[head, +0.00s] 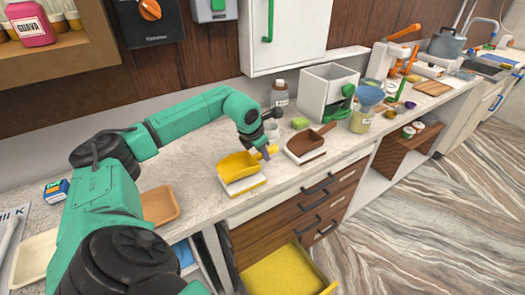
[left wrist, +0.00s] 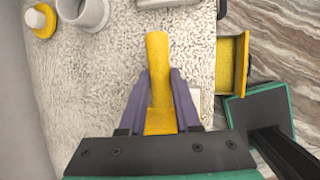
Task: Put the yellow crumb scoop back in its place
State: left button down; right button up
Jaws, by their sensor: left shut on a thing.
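The yellow crumb scoop (head: 237,166) is at the counter's front edge, its handle pointing right. My left gripper (head: 266,150) is shut on its handle, which shows between the two fingers (left wrist: 160,105) in the left wrist view as a yellow bar (left wrist: 158,60). Below the scoop is a white block with a yellow edge (head: 246,187). The scoop looks level and right over this block; whether it touches the block I cannot tell. My right gripper is in neither view.
A brown scoop (head: 312,138) lies on a similar white block to the right. A tan tray (head: 159,205) lies to the left. An open yellow-lined drawer (head: 284,273) juts out below.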

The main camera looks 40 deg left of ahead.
aim_at(259, 159)
pick_arm(q)
jog(key=shift+f+b, duration=0.4)
jog(key=c, duration=0.6)
grip_release()
jog(key=shift+r+p, duration=0.4)
jog(key=shift+r, duration=0.05)
jog(key=b+v, duration=0.3)
jog(key=v, duration=1.1)
jog(key=shift+d+r, duration=0.1)
jog(key=shift+r, duration=0.05)
jog(key=shift+w, duration=0.1)
